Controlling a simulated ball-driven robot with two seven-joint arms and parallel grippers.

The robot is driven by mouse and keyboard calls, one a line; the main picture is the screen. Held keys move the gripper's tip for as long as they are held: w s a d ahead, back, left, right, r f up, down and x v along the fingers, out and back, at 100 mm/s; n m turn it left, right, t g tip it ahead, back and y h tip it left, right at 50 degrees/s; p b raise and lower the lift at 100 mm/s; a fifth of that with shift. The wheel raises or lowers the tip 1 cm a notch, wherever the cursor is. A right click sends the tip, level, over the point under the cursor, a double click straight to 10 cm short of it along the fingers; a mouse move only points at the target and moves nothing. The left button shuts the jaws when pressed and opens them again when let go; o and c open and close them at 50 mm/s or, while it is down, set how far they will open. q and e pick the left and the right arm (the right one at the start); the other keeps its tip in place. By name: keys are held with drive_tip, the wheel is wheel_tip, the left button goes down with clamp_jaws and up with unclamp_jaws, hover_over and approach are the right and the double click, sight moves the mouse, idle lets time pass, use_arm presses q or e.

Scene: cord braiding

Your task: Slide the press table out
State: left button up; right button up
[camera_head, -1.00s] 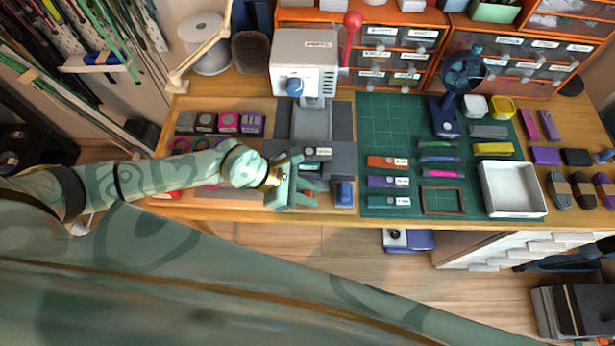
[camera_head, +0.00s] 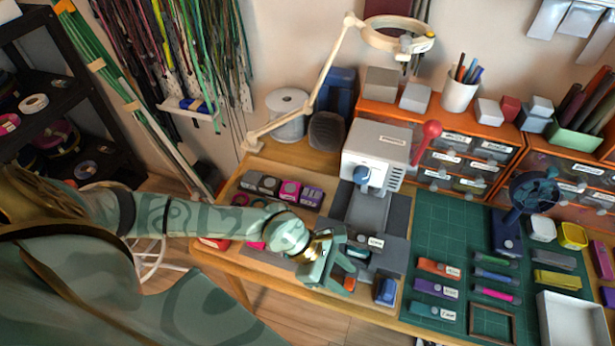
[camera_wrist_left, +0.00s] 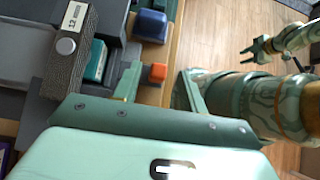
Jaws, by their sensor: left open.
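The press (camera_head: 378,152) is a white box with a blue knob and a red-balled lever. Its press table (camera_head: 367,212) is a light grey plate running forward from under the press head between darker grey strips. A grey bar with a white label (camera_wrist_left: 75,55) lies across its front end in the left wrist view. My left gripper (camera_head: 338,272) is open at the front of the press, near this bar. In the left wrist view its fingers (camera_wrist_left: 160,88) are apart, with an orange block beyond them and nothing gripped. My right gripper (camera_wrist_left: 256,52) shows small there, open and empty, above the floor.
A blue block (camera_head: 385,291) stands just right of my left gripper. A teal block (camera_wrist_left: 96,60) lies beside the labelled bar. The green mat (camera_head: 440,232) with colored tools is to the right. Small boxes (camera_head: 290,190) line the left. The table's front edge is close.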

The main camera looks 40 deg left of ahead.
use_arm(q)
drive_tip(key=p+v, duration=0.1)
drive_tip(key=v, duration=1.2)
drive_tip(key=shift+s+a+r, duration=0.15)
drive_tip(key=shift+a+r, duration=0.05)
